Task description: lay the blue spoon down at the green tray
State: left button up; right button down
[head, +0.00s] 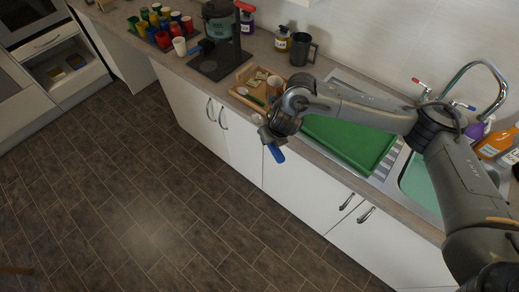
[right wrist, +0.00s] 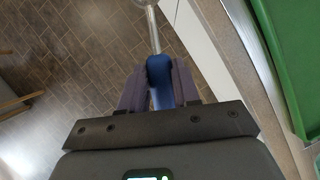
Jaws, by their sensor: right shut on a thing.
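The blue spoon (head: 277,153) is in my right gripper (head: 268,137), over the floor just in front of the counter edge. In the right wrist view the blue handle (right wrist: 161,82) lies between the two dark fingers, and its metal stem (right wrist: 153,28) points away from the gripper. The bowl of the spoon is partly cut off at the top of that view. The green tray (head: 345,146) lies on the counter by the sink, to the right of the gripper. It also shows in the right wrist view (right wrist: 295,45) at the right edge. My left gripper is not in view.
A wooden tray (head: 238,94) with small items, partly hidden by my arm, sits left of the green tray. A faucet (head: 485,85) rises behind the sink.

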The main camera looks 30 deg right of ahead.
jog(key=s+d+r+n+p, duration=0.1)
jog(key=s+d+r+n, duration=0.1)
jog(key=d, duration=1.3)
jog(key=s+d+r+n+y+p, duration=0.1)
jog(key=s+d, duration=0.4)
jog(key=d, duration=1)
notch_tip(320, 180, up, 3)
jog(key=shift+s+f+n+y, duration=0.2)
jog(key=shift+n+y, duration=0.1)
jog(key=shift+n, duration=0.3)
jog(key=shift+w, duration=0.15)
notch_tip(320, 180, down, 13)
jog(key=b, duration=0.9)
jog(key=shift+r, duration=0.15)
jog(key=shift+f+b, duration=0.55)
jog(key=shift+f, duration=0.15)
